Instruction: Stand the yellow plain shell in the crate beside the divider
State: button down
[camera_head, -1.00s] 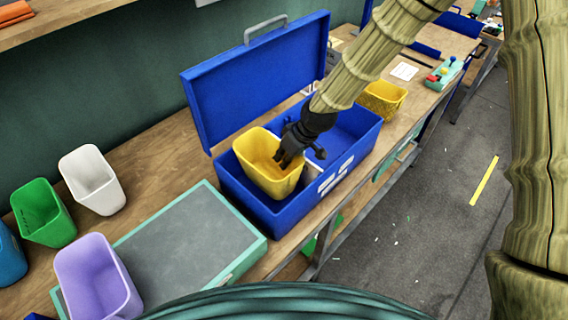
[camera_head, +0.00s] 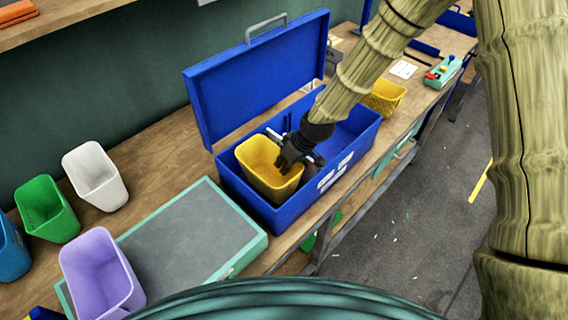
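The yellow plain shell (camera_head: 262,165) is an open-topped tub standing upright inside the left part of the blue crate (camera_head: 250,210). Its rim shows a little above the crate's front wall. My gripper (camera_head: 284,168) is at the shell's right side, with dark fingers at its rim and partly inside its mouth. Whether the fingers grip the wall cannot be made out. The crate's lid (camera_head: 255,80) stands open behind. The divider is not clearly visible, as my gripper and arm cover the crate's middle. The crate's right part looks empty.
White (camera_head: 93,172), green (camera_head: 45,205) and purple (camera_head: 98,270) tubs stand at left, with a blue one at the edge. A grey-topped, green-edged panel (camera_head: 190,240) lies before the crate. A textured yellow tub (camera_head: 384,98) stands right of the crate.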

jog(key=shift+f, duration=0.2)
jog(key=c, duration=1.6)
grip_release()
jog(key=shift+c, duration=0.2)
jog(key=shift+r+p, duration=0.35)
jog(key=shift+r, duration=0.4)
jog(key=shift+d+r+b, duration=0.1)
jog(key=shift+r+b, duration=0.05)
jog(key=shift+b, duration=0.2)
jog(key=b+v, duration=0.3)
jog(key=v, duration=0.8)
jog(key=shift+s+r+b, duration=0.15)
jog(key=shift+r+b, duration=0.05)
jog(key=shift+b, duration=0.15)
